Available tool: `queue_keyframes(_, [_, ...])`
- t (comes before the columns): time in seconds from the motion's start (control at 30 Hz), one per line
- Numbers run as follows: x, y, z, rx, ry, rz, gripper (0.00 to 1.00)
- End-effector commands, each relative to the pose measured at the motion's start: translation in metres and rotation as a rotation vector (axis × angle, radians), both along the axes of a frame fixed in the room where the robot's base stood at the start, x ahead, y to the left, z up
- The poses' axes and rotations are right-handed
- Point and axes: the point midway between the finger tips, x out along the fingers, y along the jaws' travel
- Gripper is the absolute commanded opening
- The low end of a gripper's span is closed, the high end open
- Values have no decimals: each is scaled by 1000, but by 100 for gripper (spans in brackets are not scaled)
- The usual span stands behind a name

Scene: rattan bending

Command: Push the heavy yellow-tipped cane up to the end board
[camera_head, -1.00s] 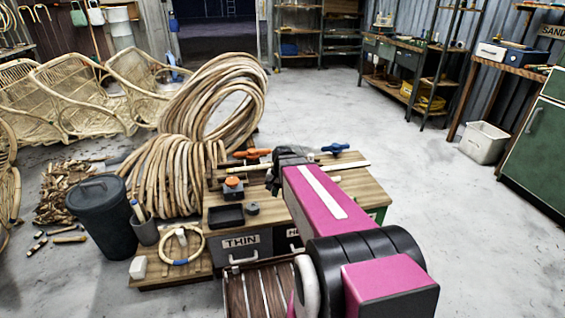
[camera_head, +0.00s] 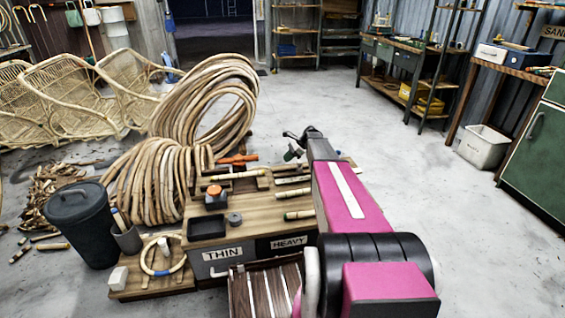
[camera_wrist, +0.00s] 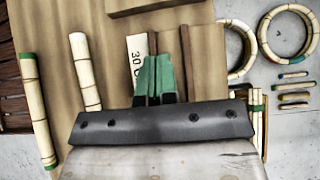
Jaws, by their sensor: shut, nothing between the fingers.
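Short canes lie on the wooden bench top (camera_head: 255,223). A green-tipped cane (camera_wrist: 40,110) is at the left of the wrist view and shows in the head view (camera_head: 299,214). Beside it lies a second pale cane (camera_wrist: 85,70), also in the head view (camera_head: 293,193); I cannot make out a yellow tip on it. A longer pale cane (camera_head: 225,177) lies at the bench's left. My gripper (camera_wrist: 154,62) is shut and empty, its green fingertips between a white scale marked 30 (camera_wrist: 137,50) and a dark strip (camera_wrist: 186,55). I cannot tell which part is the end board.
An orange clamp (camera_head: 238,158) and an orange-topped box (camera_head: 215,195) sit on the bench. Large cane coils (camera_head: 150,180) and a dark bin (camera_head: 82,222) stand left. Drawers read THIN and HEAVY (camera_head: 289,243). Open floor (camera_head: 410,165) lies to the right.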

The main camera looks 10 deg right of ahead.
Motion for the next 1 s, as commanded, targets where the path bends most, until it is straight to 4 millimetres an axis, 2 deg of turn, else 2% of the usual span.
queue_keyframes(0.47, [0,62,-62,-1,0,3,0])
queue_keyframes(0.7, [-1,92,-61,-2,-1,3,0])
queue_keyframes(1.0, [0,101,-61,-2,-1,1,0])
